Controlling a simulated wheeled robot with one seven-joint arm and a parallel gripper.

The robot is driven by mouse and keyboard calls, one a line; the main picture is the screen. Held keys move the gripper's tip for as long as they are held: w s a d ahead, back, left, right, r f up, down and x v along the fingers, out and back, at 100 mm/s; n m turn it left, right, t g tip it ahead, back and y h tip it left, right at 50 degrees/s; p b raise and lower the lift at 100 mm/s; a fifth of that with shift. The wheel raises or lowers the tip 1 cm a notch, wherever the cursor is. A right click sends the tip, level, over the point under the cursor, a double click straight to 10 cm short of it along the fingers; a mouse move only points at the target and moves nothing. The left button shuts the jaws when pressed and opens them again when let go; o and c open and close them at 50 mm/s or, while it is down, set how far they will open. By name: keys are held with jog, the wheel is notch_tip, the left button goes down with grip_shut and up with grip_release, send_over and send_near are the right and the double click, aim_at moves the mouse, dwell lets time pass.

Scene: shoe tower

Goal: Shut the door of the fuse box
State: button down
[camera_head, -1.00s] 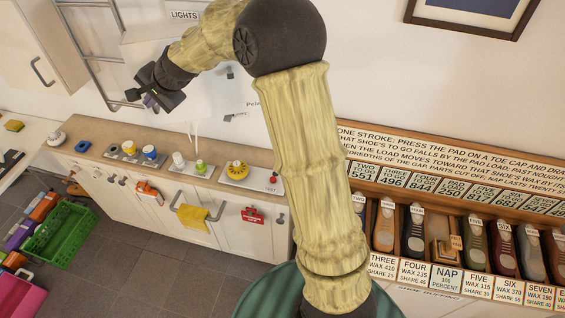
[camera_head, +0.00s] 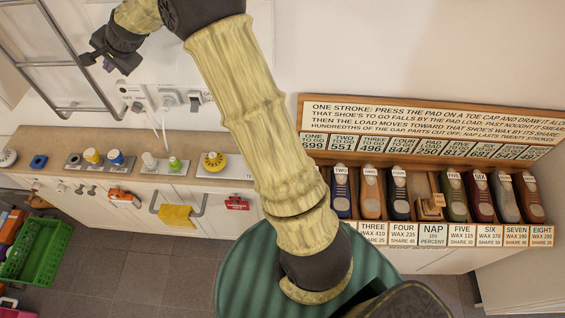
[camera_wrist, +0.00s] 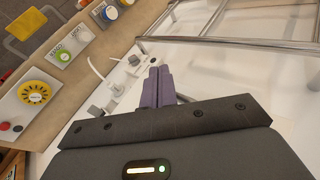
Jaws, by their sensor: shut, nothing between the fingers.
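My gripper (camera_head: 107,65) is at the upper left in the head view, in front of the white wall. In the wrist view its purple fingers (camera_wrist: 158,77) are side by side and shut, with nothing between them. I cannot clearly make out the fuse box or its door in the current views; the top of the head view cuts off that part of the wall, and my arm hides some of it. A plain white surface lies beyond the fingers in the wrist view, but I cannot tell whether it is the door.
A metal rail frame (camera_head: 62,62) stands left of my gripper; its bars also cross the wrist view (camera_wrist: 250,42). Wall sockets with cables (camera_head: 168,98) sit below. A wooden counter (camera_head: 50,143) holds knobs and buttons. A shoe rack (camera_head: 400,160) stands at the right.

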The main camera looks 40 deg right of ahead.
jog(key=s+a+r+b, duration=0.45)
jog(key=s+r, duration=0.25)
jog(key=s, duration=0.3)
jog(key=s+d+f+n+g+h+b, duration=0.1)
jog(key=s+d+f+n, duration=0.3)
jog(key=s, duration=0.5)
jog(key=s+d+f+n+g+h+b, duration=0.1)
jog(key=s+d+f+n+g+h, duration=0.1)
jog(key=s+d+f, duration=0.6)
jog(key=s+d+f+n+g+h+b, duration=0.1)
jog(key=s+d+f+n, duration=0.4)
jog(key=s+f, duration=0.5)
jog(key=shift+s+d+f+n+g+h, duration=0.3)
jog(key=shift+s+d+f+g+h, duration=0.15)
jog(key=shift+d+g, duration=0.25)
